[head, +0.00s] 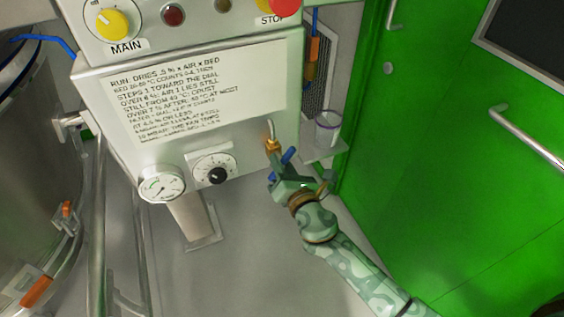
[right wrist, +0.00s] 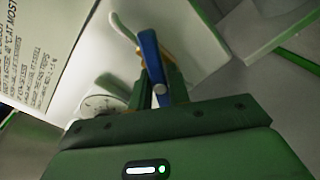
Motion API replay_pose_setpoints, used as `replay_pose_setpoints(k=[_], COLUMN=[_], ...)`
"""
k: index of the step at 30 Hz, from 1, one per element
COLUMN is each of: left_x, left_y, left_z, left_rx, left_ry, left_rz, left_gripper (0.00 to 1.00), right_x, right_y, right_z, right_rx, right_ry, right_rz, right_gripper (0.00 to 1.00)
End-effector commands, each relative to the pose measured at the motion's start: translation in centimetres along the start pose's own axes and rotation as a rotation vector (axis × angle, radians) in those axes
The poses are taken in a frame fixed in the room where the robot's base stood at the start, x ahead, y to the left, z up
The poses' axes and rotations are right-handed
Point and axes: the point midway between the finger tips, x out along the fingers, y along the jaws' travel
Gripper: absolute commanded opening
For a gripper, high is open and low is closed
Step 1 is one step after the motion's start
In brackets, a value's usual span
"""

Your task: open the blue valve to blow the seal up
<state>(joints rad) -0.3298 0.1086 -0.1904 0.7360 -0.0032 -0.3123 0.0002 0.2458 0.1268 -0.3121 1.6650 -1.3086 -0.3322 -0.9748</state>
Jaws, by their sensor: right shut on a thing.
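The blue valve has a brass body (head: 272,146) with a thin bent metal tube above it, at the lower right of the white control panel. Its blue lever (head: 288,155) shows in pieces around my right gripper (head: 280,171), slanting up to the right. In the right wrist view the blue lever (right wrist: 151,60) stands between the green fingers, and my right gripper (right wrist: 163,88) is shut on it. The fingers hide part of the lever and the valve body. My left gripper is in neither view.
A pressure gauge (head: 161,184) and a black dial (head: 214,170) sit left of the valve, under a printed notice (head: 190,95). A yellow main switch (head: 111,24) is above. A clear cup (head: 327,127) stands on a small shelf. A green door (head: 430,150) closes off the right.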

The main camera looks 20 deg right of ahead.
Motion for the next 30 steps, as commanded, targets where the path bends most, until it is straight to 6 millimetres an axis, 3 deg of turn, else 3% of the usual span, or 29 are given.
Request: replay_pose_setpoints(k=[15,30], left_x=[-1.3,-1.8], left_y=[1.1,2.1], left_z=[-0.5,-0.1], left_rx=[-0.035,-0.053], left_ry=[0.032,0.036], left_rz=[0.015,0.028], left_gripper=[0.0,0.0], right_x=[-0.1,-0.1], right_y=[0.0,-0.1], right_z=[0.1,-0.1], right_rx=[-0.435,-0.598], right_ry=[0.002,0.004], right_rz=[0.0,-0.001], right_gripper=[0.0,0.0])
